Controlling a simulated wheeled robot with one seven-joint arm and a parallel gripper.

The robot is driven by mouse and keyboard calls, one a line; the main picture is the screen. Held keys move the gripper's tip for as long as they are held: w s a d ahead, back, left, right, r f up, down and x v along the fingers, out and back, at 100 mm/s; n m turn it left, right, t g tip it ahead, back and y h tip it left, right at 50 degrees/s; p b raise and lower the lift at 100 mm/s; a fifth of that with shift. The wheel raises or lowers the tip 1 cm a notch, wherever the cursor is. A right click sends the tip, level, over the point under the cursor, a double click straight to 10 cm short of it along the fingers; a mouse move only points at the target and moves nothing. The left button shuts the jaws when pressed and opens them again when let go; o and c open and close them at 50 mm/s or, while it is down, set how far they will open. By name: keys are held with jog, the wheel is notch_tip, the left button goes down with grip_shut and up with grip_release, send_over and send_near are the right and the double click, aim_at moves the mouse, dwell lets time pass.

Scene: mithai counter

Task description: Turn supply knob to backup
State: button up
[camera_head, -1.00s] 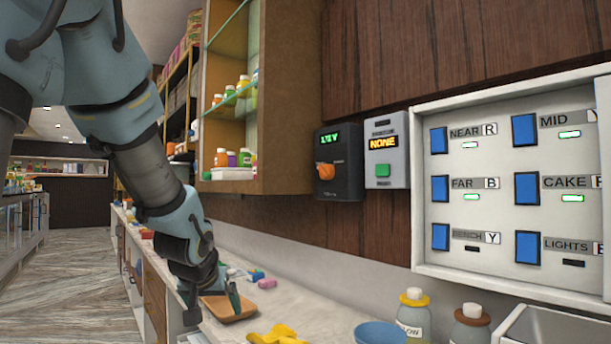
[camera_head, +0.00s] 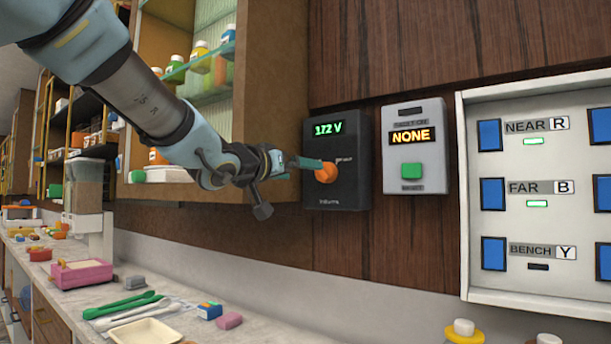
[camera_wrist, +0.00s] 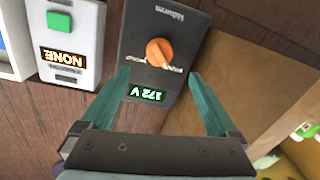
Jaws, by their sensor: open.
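The orange supply knob (camera_head: 326,172) sits on a dark wall box (camera_head: 350,190) whose green display (camera_head: 328,128) reads 172 V. The knob also shows in the wrist view (camera_wrist: 160,52), upside down, with small markings beside it too small to read. My gripper (camera_head: 312,163) is at the left of the knob in the head view, pointing at the box. In the wrist view its teal fingers (camera_wrist: 158,76) are spread wide and empty, one to each side of the box's face. The knob lies between and just beyond the fingertips. I cannot tell whether either finger touches the box.
A grey box (camera_head: 415,178) with a green button and a NONE display is right of the knob box. A white switch panel (camera_head: 466,200) is further right. A wooden cabinet (camera_head: 280,195) stands close on the left. The counter below holds tongs (camera_head: 125,305) and trays.

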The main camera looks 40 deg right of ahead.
aim_at(321, 173)
jog(key=p+x, duration=0.1)
jog(key=x, duration=0.9)
jog(key=shift+d+p, duration=0.35)
jog(key=shift+p, duration=0.05)
jog(key=shift+f, duration=0.1)
jog(key=c, duration=1.4)
